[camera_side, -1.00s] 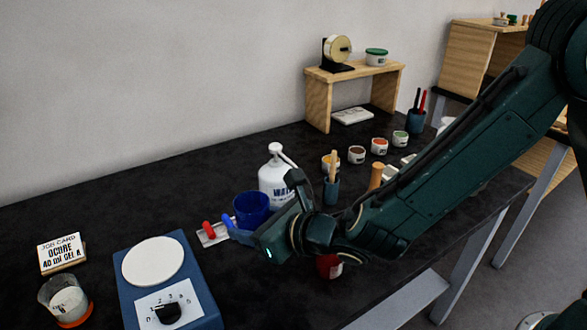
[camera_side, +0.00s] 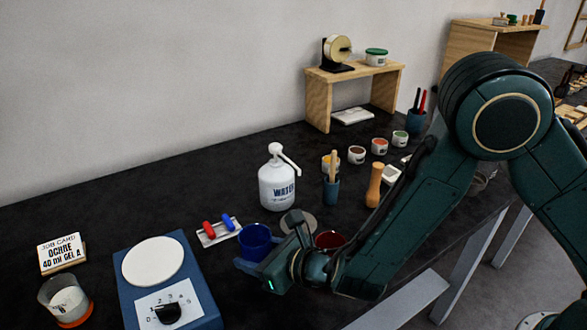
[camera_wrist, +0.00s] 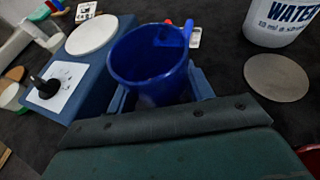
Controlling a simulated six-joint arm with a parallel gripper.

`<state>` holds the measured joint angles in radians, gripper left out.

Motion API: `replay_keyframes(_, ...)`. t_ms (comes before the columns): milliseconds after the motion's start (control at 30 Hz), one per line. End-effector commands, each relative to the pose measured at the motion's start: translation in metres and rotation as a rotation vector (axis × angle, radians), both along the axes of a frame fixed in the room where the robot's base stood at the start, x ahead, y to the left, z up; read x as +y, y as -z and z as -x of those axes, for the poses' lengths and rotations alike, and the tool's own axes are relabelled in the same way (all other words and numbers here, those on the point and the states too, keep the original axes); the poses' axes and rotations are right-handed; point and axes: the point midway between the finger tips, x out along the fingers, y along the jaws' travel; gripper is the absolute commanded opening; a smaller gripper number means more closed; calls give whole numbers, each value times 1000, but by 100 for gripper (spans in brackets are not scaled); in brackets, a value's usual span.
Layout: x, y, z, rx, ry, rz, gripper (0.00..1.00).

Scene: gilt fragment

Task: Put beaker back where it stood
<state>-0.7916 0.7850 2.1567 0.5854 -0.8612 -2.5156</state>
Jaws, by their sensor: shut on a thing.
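My gripper (camera_side: 254,260) is shut on a blue beaker (camera_side: 257,241). In the wrist view the beaker (camera_wrist: 150,62) sits between the two blue fingers of my gripper (camera_wrist: 160,95), its open top showing and its inside looking empty. The beaker is roughly upright, over the bench right of the blue scale. A flat grey disc (camera_side: 300,222) lies bare on the bench to its right; it also shows in the wrist view (camera_wrist: 275,77). I cannot tell whether the beaker's base touches the bench.
A white water pump bottle (camera_side: 277,188) stands behind the disc. A red container (camera_side: 330,241) is right of my gripper. The blue scale (camera_side: 201,308) is to the left. A small plate with red and blue pieces (camera_side: 219,232) lies behind the beaker.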

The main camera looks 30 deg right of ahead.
Motion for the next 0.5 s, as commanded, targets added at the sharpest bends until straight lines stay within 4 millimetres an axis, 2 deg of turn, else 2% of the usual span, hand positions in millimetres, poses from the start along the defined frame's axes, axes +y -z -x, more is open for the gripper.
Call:
replay_keyframes(300,0,25,0,1,0,2,24)
replay_keyframes(500,0,35,0,0,-1,1,24)
